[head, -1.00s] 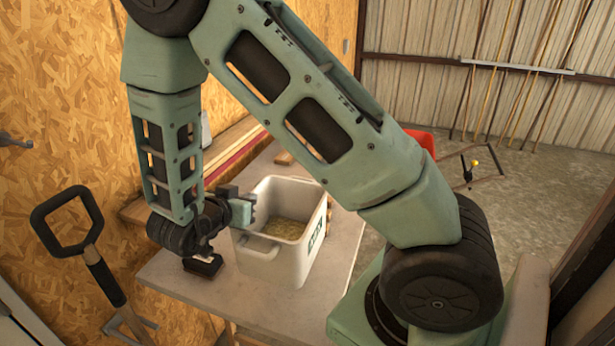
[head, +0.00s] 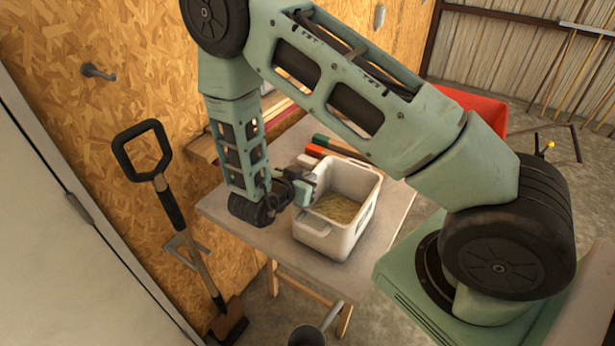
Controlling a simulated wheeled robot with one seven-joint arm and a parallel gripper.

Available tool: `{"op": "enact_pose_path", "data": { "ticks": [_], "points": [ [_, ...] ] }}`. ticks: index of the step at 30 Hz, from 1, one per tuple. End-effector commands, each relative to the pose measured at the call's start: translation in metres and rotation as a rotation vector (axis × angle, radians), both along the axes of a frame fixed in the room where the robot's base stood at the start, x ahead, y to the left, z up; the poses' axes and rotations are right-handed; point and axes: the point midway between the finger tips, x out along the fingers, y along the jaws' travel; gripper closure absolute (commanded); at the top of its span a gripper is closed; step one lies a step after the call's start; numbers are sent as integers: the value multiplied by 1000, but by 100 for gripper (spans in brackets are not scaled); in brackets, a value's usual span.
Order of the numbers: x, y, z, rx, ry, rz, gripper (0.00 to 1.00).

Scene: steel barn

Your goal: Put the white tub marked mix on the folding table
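The white tub (head: 320,232) is open-topped and holds a tan, grainy fill. It appears upright on the grey top of the folding table (head: 265,238), near the front edge. A dark mark shows on its right face, too oblique to read now. My gripper (head: 307,190) is at the tub's left rim, close against it. The far finger and any contact are hidden, so I cannot tell whether it grips the rim. Whether the tub's base rests fully on the table is not clear.
Items with green and orange parts (head: 325,147) lie at the table's back. A shovel (head: 185,220) leans at the left wall. A red object (head: 480,105) stands behind my arm. Bare tabletop shows left of the tub.

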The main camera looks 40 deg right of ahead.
Motion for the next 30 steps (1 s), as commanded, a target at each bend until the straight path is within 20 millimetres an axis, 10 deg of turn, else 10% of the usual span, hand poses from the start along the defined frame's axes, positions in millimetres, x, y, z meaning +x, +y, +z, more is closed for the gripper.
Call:
{"op": "enact_pose_path", "data": {
  "ticks": [13,16,30],
  "points": [
    [0,0,-7,-3,0,0,100],
    [0,0,-7,0,0,0,75],
    [-4,15,-1,2,-4,3,75]
  ]
}}
